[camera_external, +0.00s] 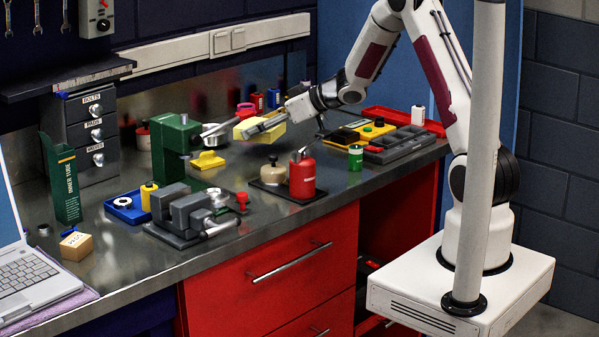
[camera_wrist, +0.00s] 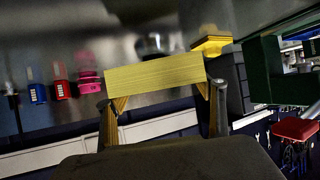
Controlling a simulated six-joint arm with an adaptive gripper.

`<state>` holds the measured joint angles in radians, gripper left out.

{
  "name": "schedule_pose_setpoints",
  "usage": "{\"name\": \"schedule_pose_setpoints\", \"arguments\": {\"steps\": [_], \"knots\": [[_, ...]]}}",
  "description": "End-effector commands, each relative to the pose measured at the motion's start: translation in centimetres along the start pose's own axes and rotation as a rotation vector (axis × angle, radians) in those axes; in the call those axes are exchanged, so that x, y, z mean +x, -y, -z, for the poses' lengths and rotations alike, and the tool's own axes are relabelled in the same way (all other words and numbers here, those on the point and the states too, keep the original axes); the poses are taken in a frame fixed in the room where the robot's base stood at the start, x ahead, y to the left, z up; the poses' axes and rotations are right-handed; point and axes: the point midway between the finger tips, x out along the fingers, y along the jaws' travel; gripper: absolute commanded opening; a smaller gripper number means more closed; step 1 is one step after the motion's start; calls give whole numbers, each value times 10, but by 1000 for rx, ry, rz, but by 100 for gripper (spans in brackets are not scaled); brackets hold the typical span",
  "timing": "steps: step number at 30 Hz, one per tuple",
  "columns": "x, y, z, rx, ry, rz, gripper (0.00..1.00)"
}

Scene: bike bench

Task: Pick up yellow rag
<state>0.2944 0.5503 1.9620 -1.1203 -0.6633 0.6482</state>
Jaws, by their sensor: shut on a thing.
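The yellow rag (camera_external: 246,129) looks like a pale yellow, block-shaped folded piece. My gripper (camera_external: 264,123) is shut on it and holds it above the bench, right of the green box-shaped machine. In the wrist view the rag (camera_wrist: 155,77) spans between the two fingertips of my gripper (camera_wrist: 161,94), one at each end. Its broad face shows fine stripes. The bench surface shows beyond it.
On the metal bench (camera_external: 115,262), a brighter yellow piece (camera_external: 207,161) lies below left of the rag. A green machine (camera_external: 172,150), a grey vise (camera_external: 190,213), a red can (camera_external: 302,177) and a parts tray (camera_external: 405,143) stand around.

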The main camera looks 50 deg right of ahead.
Motion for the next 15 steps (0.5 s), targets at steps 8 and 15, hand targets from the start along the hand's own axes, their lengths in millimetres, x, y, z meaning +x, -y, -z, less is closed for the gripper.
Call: {"name": "schedule_pose_setpoints", "arguments": {"steps": [8, 15], "knots": [[4, 0, -6, -1, -2, 0, 42], [5, 0, -8, 0, -1, 0, 42]]}}
